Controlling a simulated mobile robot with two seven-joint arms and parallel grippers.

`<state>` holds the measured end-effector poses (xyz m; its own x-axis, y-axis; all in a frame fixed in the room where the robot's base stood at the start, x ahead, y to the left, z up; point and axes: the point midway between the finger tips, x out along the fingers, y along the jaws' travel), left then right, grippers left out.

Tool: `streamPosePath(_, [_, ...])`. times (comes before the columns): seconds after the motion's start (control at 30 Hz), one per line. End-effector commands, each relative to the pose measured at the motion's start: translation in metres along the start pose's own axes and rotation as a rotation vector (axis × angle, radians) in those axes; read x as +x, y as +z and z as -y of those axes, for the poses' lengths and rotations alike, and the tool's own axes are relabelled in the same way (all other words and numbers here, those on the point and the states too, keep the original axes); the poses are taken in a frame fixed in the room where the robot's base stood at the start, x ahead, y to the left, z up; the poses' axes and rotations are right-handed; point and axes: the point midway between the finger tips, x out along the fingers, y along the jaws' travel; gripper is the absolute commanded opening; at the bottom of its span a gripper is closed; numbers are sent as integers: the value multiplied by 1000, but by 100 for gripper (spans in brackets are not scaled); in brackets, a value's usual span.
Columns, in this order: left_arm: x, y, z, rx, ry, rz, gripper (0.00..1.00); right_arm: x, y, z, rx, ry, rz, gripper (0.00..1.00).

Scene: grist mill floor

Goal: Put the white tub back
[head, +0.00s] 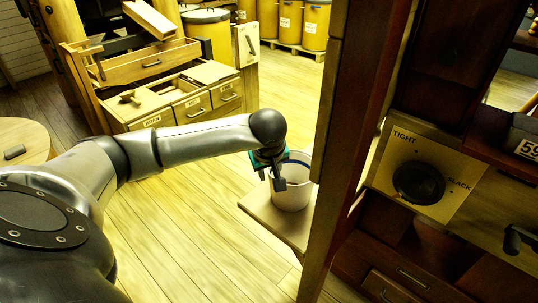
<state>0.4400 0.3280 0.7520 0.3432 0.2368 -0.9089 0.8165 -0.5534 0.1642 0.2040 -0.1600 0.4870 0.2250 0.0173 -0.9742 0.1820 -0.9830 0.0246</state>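The white tub (295,192) is upright, with a blue band near its rim, over a small pale wooden shelf (265,215) at the middle of the head view. It appears to rest on the shelf. My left gripper (279,183) is at the tub's left rim, pointing down. One dark finger shows in front of the tub's wall. The other finger is hidden, so I cannot tell whether the gripper is shut on the rim. My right gripper is not in view.
A dark wooden post (345,150) stands just right of the tub. Right of it is a panel with a TIGHT/SLACK knob (418,183). Wooden bins with drawers (185,100) stand at the back left, yellow drums (290,22) behind. A round table (22,138) is far left. Open floor lies between.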

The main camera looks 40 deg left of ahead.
Motion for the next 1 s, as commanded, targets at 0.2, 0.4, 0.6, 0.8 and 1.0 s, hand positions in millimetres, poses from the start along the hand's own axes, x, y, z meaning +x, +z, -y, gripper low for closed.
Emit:
streamPosePath(0.2, [-32,-2,0,2,0,-2,36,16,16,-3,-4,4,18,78])
streamPosePath(0.4, [-57,-1,-1,1,2,-1,36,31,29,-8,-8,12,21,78])
streamPosePath(0.6, [-80,-1,-1,1,1,-1,36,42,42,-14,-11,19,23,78])
streamPosePath(0.8, [-93,-1,0,-1,1,-1,36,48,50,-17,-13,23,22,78])
streamPosePath(1.0, [-97,0,0,-1,-1,0,36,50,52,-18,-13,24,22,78])
